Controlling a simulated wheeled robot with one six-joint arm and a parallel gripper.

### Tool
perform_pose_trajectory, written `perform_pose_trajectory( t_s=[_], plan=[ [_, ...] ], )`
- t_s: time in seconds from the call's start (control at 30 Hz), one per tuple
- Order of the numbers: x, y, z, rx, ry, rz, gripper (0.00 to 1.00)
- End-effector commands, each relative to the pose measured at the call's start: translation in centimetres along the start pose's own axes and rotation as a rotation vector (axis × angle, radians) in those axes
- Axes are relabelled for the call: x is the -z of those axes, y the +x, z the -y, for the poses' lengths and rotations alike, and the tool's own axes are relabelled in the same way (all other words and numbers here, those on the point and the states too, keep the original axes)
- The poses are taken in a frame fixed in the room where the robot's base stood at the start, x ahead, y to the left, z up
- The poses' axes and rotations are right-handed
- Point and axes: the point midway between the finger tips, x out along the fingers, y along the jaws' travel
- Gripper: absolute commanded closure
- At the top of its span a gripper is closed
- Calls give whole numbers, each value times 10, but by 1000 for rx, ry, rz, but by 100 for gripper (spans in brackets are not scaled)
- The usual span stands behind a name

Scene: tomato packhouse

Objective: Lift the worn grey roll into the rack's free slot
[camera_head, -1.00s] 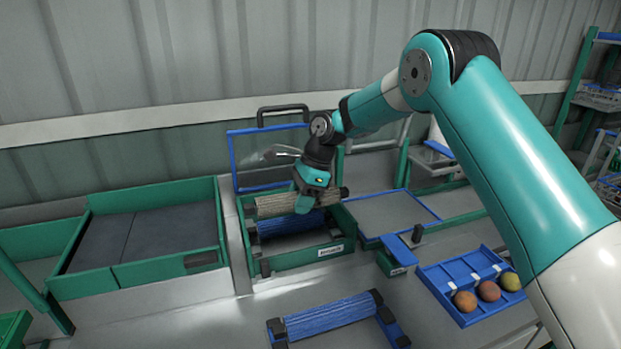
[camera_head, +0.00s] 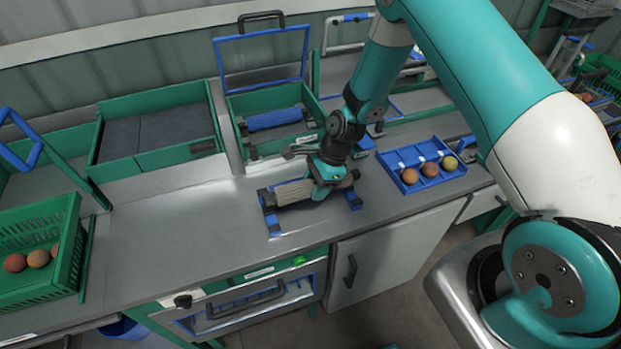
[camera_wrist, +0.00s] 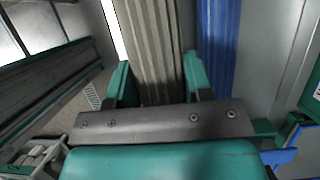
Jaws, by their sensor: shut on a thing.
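My gripper (camera_head: 322,190) is shut on the worn grey roll (camera_head: 294,192). The roll lies level and lengthwise across the blue-ended rack (camera_head: 272,222) on the counter. I cannot tell whether it touches the rack. In the wrist view the ribbed grey roll (camera_wrist: 152,45) runs between the green jaws (camera_wrist: 157,82). A blue roll (camera_wrist: 217,45) lies parallel to it, a little to the right. The rack's own blue roll is not clear in the head view, hidden around the grey roll and gripper. Another blue roll (camera_head: 273,119) sits in the green-framed bay.
The bay's clear blue-edged lid (camera_head: 262,58) stands open behind. A blue tray (camera_head: 405,186) with several fruits is right of the rack. A green crate (camera_head: 40,290) stands at far left. The counter (camera_head: 170,220) left of the rack is bare.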

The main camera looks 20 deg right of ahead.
Motion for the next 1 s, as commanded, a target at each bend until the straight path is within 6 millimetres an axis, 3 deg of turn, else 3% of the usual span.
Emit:
perform_pose_trajectory(
  t_s=[0.6, 1.0],
  plan=[
    [22, 59, 1, 0, -3, 1, 82],
    [24, 66, 1, -1, -4, 1, 82]
  ],
)
